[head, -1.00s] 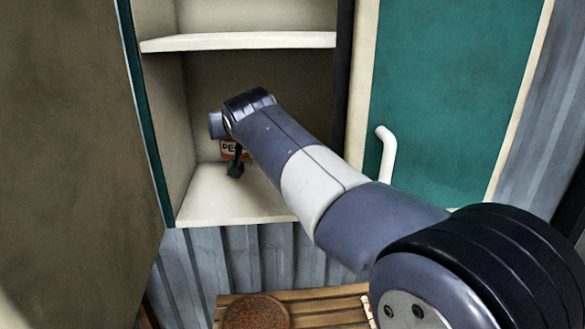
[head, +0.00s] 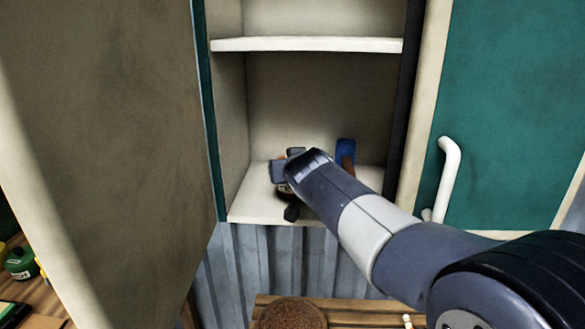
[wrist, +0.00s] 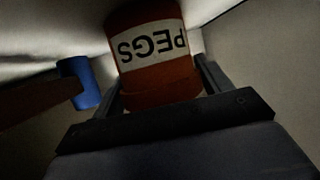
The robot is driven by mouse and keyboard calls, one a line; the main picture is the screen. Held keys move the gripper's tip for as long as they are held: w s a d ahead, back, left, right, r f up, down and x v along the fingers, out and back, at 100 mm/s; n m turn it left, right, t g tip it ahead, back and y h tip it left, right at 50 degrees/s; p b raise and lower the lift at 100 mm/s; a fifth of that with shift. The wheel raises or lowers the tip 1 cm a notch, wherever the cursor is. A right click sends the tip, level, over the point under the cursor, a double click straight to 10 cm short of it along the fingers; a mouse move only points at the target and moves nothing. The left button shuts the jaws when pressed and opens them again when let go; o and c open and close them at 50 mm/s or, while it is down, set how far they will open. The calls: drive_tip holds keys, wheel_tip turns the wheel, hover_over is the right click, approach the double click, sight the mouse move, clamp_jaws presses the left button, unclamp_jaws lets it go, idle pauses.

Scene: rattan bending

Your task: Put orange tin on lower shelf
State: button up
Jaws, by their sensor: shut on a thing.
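The orange tin (wrist: 160,88), with a white label reading PEGS, sits between the fingers of my gripper (head: 289,186) in the wrist view. The label looks upside down there. My gripper is shut on the tin, inside the lower compartment of the open cabinet, low over the lower shelf (head: 250,205). In the head view my wrist and gripper hide most of the tin; only small orange-brown bits show. I cannot tell whether its base touches the shelf.
A blue object (head: 346,150) with a brown bar stands to the right on the lower shelf; it also shows in the wrist view (wrist: 80,82). The upper shelf (head: 305,44) is above. An open door (head: 110,130) stands left. A wooden slatted surface (head: 365,310) lies below.

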drive_tip(key=o, duration=1.1)
drive_tip(key=shift+s+r, duration=0.15)
drive_tip(key=b+v, duration=0.1)
drive_tip(key=v, duration=1)
drive_tip(key=shift+s+d+r+b, duration=0.15)
drive_tip(key=shift+s+b, duration=0.2)
drive_tip(key=shift+b, duration=0.05)
